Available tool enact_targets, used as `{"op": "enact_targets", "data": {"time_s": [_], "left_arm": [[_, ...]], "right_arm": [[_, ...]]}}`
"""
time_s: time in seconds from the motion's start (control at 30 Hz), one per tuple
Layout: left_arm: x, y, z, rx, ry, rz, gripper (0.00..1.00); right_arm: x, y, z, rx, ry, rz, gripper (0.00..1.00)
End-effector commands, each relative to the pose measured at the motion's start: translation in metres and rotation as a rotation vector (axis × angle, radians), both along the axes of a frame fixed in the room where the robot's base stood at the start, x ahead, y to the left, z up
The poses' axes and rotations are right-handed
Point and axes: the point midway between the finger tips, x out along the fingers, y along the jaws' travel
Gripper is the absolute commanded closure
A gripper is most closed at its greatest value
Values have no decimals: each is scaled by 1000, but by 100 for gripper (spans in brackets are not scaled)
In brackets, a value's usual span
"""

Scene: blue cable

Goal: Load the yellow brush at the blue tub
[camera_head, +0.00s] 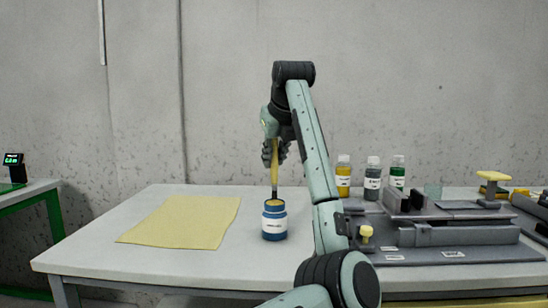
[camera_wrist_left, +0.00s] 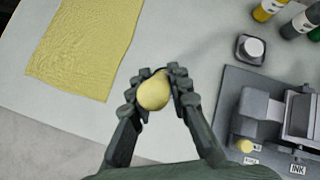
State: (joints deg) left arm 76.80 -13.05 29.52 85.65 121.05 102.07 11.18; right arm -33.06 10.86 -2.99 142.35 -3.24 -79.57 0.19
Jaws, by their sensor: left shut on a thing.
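My left gripper (camera_head: 274,152) is shut on the yellow brush (camera_head: 274,173) and holds it upright, bristle end down. The blue tub (camera_head: 274,222) stands on the table with a white label facing me. The brush's dark lower end meets the tub's open top; I cannot tell how far inside it reaches. In the left wrist view the brush's rounded yellow end (camera_wrist_left: 154,92) sits between the gripper's fingers (camera_wrist_left: 158,90), and the tub is hidden below. My right gripper is not in view.
A yellow cloth or sheet (camera_head: 187,221) lies left of the tub. Several bottles (camera_head: 372,178) stand behind my arm. A grey fixture (camera_head: 455,234) with a yellow knob (camera_head: 366,232) fills the right side. A dark container with a white top (camera_wrist_left: 250,48) stands near it. The table between sheet and tub is clear.

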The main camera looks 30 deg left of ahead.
Motion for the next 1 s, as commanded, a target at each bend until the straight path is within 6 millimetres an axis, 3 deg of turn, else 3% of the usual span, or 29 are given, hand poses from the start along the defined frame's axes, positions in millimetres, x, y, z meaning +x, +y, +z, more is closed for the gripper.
{"op": "enact_targets", "data": {"time_s": [1.0], "left_arm": [[0, 0, -7, 0, 0, 0, 100]], "right_arm": [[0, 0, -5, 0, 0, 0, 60]]}}
